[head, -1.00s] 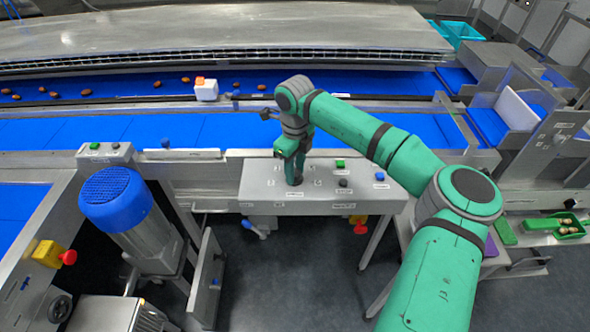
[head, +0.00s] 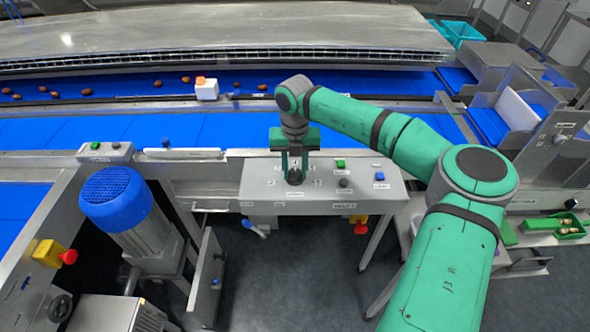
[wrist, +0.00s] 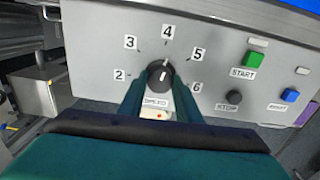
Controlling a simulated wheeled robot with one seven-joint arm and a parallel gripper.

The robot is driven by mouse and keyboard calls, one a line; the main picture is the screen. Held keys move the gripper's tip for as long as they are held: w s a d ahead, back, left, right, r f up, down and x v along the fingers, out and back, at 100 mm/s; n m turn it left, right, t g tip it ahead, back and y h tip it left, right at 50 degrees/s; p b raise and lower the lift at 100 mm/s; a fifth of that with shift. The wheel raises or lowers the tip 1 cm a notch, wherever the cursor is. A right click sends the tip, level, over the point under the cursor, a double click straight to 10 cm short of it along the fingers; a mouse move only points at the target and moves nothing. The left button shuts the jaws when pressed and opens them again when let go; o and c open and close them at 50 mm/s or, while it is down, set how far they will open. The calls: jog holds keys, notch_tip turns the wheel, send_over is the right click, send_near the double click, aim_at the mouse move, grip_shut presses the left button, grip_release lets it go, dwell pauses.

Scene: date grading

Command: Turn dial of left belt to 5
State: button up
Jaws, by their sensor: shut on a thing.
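The black dial (wrist: 160,73) sits on a grey control panel, with labels 2, 3, 4, 5 and 6 around it in the wrist view. Its white line points up, close to the 4 label (wrist: 168,32). The 5 label (wrist: 198,54) is up and to the right of the dial. My gripper (wrist: 158,88) is shut on the dial, one green finger on each side. In the head view my gripper (head: 295,172) points down at the dial on the panel (head: 258,187), hiding part of the dial and its labels.
A green START button (wrist: 253,60), a black STOP button (wrist: 234,97) and a blue button (wrist: 290,95) stand right of the dial. The blue belt (head: 200,130) runs behind the panel. A blue-topped motor (head: 112,195) stands to the left.

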aim_at(294, 172)
jog(key=m, duration=0.4)
jog(key=shift+m, duration=1.8)
jog(key=o, duration=1.1)
jog(key=shift+c, duration=0.2)
jog(key=shift+r, duration=0.1)
notch_tip(294, 172, up, 11)
